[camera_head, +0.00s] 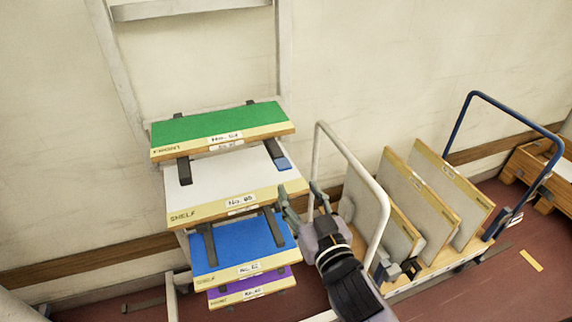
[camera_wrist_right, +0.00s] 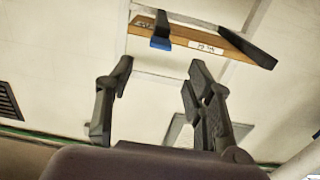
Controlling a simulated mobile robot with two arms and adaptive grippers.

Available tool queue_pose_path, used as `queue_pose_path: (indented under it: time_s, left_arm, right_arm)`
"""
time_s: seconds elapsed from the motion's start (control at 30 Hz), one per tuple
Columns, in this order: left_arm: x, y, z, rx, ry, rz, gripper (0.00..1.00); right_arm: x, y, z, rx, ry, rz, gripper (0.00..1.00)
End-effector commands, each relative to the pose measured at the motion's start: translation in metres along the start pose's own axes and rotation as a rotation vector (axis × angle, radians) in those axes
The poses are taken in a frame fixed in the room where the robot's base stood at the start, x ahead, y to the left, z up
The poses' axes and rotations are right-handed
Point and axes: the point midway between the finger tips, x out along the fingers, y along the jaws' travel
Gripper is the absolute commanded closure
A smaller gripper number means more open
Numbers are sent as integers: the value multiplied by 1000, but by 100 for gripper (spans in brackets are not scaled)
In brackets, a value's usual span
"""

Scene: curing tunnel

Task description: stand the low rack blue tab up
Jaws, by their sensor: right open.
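A blue tab (camera_head: 283,163) sits at the front end of a dark bar on the right side of the rack. The bar lies low, sloping forward between the green board (camera_head: 217,126) and the white board (camera_head: 205,192). The blue tab also shows in the right wrist view (camera_wrist_right: 160,43), beyond the fingers. My right gripper (camera_head: 300,196) is open and empty, in front of the rack's right side, below and a little right of the tab, not touching it. Its two fingers also show in the wrist view (camera_wrist_right: 157,75). My left gripper is not in view.
A blue board (camera_head: 235,253) and a purple board (camera_head: 225,294) sit lower in the rack. To the right, a trolley with a white hoop handle (camera_head: 352,165) and a blue hoop handle (camera_head: 520,105) carries several upright panels (camera_head: 440,205). The white handle stands close to my right gripper.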

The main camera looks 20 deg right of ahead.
Motion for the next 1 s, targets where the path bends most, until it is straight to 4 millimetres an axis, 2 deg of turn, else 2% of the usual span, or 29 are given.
queue_pose_path:
  time_s: [0.03,0.2,0.4,0.6,0.87,1.0]
  left_arm:
    - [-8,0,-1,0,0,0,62]
    - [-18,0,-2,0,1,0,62]
    - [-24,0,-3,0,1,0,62]
    - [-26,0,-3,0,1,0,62]
    - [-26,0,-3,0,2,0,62]
    - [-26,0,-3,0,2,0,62]
  right_arm:
    - [13,0,-5,-1,3,0,52]
    - [48,0,-4,-1,2,0,52]
    - [77,0,-2,0,1,-1,52]
    - [88,0,-1,1,1,-1,52]
    - [89,0,0,1,1,-1,52]
    - [89,0,0,1,1,-1,61]
